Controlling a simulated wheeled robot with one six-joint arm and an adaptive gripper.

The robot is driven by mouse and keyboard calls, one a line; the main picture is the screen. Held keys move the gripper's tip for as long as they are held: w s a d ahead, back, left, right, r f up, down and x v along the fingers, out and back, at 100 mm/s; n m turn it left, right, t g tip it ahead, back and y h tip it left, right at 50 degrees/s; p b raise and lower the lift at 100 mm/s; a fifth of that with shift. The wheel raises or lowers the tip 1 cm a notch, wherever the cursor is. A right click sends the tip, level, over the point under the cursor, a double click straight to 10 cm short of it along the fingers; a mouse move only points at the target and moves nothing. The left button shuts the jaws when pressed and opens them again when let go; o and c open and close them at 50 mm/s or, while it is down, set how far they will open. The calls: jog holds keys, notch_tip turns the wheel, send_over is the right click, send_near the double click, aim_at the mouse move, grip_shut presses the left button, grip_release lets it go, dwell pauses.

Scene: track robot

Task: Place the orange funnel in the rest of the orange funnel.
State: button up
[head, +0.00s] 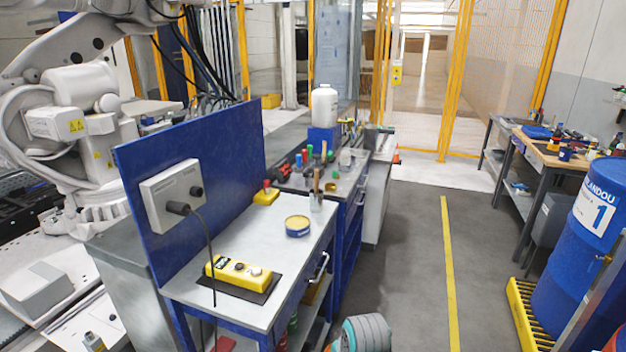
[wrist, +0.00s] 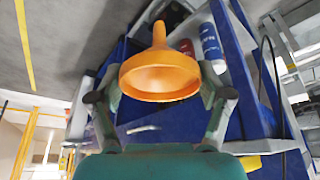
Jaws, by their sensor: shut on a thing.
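The orange funnel (wrist: 160,75) is in the wrist view, with its wide mouth toward the camera and its narrow spout pointing up in the picture. My gripper (wrist: 160,88) is shut on the funnel, with one finger on each side of its wide rim. The funnel is clear of the bench surfaces as far as I can see. In the head view, I cannot make out my fingers or the funnel clearly. I cannot identify the rest of the orange funnel in either view.
A blue-framed workbench (head: 262,258) carries a yellow button box (head: 238,270) and a round tin (head: 298,226). Bottles, one blue and white (wrist: 212,45), stand behind the funnel in the wrist view. A blue drum (head: 580,255) stands at right. The floor with the yellow line (head: 449,265) is clear.

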jog(key=s+d+f+m, duration=0.2)
jog(key=s+d+f, duration=0.3)
jog(key=f, duration=0.3)
jog(key=s+d+f+m+h, duration=0.1)
jog(key=s+d+f+m, duration=0.1)
jog(key=s+d+f, duration=0.2)
notch_tip(320, 180, down, 5)
jog(key=d, duration=0.2)
jog(key=shift+s+d+r+h, duration=0.15)
jog(key=shift+s+d+h, duration=0.15)
jog(key=shift+s+d, duration=0.1)
jog(key=shift+d, duration=0.15)
